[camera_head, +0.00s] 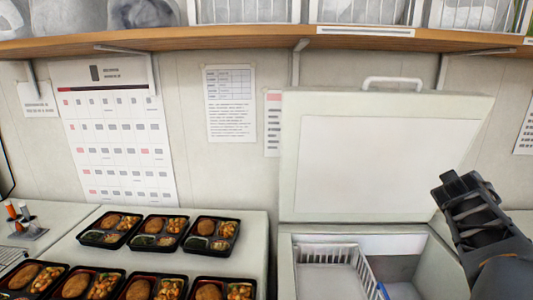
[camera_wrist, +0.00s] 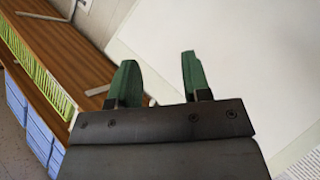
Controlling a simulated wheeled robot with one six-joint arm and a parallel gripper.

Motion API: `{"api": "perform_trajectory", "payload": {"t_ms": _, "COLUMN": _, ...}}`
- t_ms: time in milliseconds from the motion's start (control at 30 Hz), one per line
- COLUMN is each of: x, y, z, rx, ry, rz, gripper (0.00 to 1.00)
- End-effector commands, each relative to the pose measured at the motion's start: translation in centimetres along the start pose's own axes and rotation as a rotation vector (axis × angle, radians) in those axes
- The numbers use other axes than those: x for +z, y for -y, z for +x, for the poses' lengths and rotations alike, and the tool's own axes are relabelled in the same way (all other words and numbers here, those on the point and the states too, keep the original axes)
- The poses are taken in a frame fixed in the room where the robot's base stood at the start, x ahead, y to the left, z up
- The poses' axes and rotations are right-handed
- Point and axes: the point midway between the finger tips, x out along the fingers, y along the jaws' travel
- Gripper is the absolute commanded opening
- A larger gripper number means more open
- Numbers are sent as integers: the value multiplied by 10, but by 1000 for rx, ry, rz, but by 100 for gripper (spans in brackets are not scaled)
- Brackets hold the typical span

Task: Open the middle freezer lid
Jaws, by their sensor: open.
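The freezer lid (camera_head: 375,150) in the head view stands raised, leaning back toward the wall, with a white handle (camera_head: 392,81) at its top edge. Below it the freezer (camera_head: 285,262) is open, and its inside shows. My gripper (camera_head: 452,184) is at the right, in front of the lid's right edge, and looks apart from the handle. In the wrist view my gripper (camera_wrist: 155,72) has its two green fingers spread with nothing between them. The pale lid (camera_wrist: 250,60) fills the right of that view.
A white wire basket (camera_head: 330,255) sits in the freezer's left part, and something blue lies right of it. Several filled bento trays (camera_head: 158,232) stand on the white surface at left. A wooden shelf (camera_head: 240,40) with bins runs above the lid.

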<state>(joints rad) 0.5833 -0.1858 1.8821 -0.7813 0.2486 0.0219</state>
Motion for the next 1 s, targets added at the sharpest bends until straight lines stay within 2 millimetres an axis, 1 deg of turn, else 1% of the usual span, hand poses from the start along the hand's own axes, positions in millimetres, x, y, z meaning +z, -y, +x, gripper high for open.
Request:
{"api": "perform_trajectory", "payload": {"t_ms": 33, "x": 19, "y": 33, "z": -11, "rx": -77, "ry": 91, "rz": 63, "gripper": 44}}
{"api": "perform_trajectory", "payload": {"t_ms": 67, "x": 31, "y": 52, "z": -18, "rx": -125, "ry": 150, "rz": 99, "gripper": 44}}
{"api": "perform_trajectory", "payload": {"t_ms": 100, "x": 46, "y": 78, "z": -30, "rx": -190, "ry": 225, "rz": 142, "gripper": 44}}
{"api": "perform_trajectory", "payload": {"t_ms": 167, "x": 67, "y": 117, "z": -51, "rx": -289, "ry": 331, "rz": 190, "gripper": 44}}
{"api": "perform_trajectory", "payload": {"t_ms": 200, "x": 79, "y": 140, "z": -66, "rx": -353, "ry": 394, "rz": 214, "gripper": 44}}
{"api": "perform_trajectory", "payload": {"t_ms": 267, "x": 95, "y": 173, "z": -91, "rx": -448, "ry": 483, "rz": 240, "gripper": 44}}
{"api": "perform_trajectory", "payload": {"t_ms": 300, "x": 104, "y": 193, "z": -108, "rx": -508, "ry": 534, "rz": 251, "gripper": 44}}
{"api": "perform_trajectory", "payload": {"t_ms": 367, "x": 117, "y": 219, "z": -134, "rx": -592, "ry": 601, "rz": 258, "gripper": 44}}
{"api": "perform_trajectory", "payload": {"t_ms": 400, "x": 124, "y": 234, "z": -150, "rx": -644, "ry": 636, "rz": 259, "gripper": 44}}
{"api": "perform_trajectory", "payload": {"t_ms": 500, "x": 137, "y": 265, "z": -187, "rx": -755, "ry": 693, "rz": 249, "gripper": 44}}
{"api": "perform_trajectory", "payload": {"t_ms": 600, "x": 140, "y": 284, "z": -214, "rx": -830, "ry": 675, "rz": 217, "gripper": 44}}
{"api": "perform_trajectory", "payload": {"t_ms": 700, "x": 132, "y": 288, "z": -225, "rx": -857, "ry": 630, "rz": 183, "gripper": 44}}
{"api": "perform_trajectory", "payload": {"t_ms": 900, "x": 127, "y": 292, "z": -231, "rx": -874, "ry": 604, "rz": 159, "gripper": 44}}
{"api": "perform_trajectory", "payload": {"t_ms": 1000, "x": 127, "y": 287, "z": -228, "rx": -862, "ry": 620, "rz": 173, "gripper": 44}}
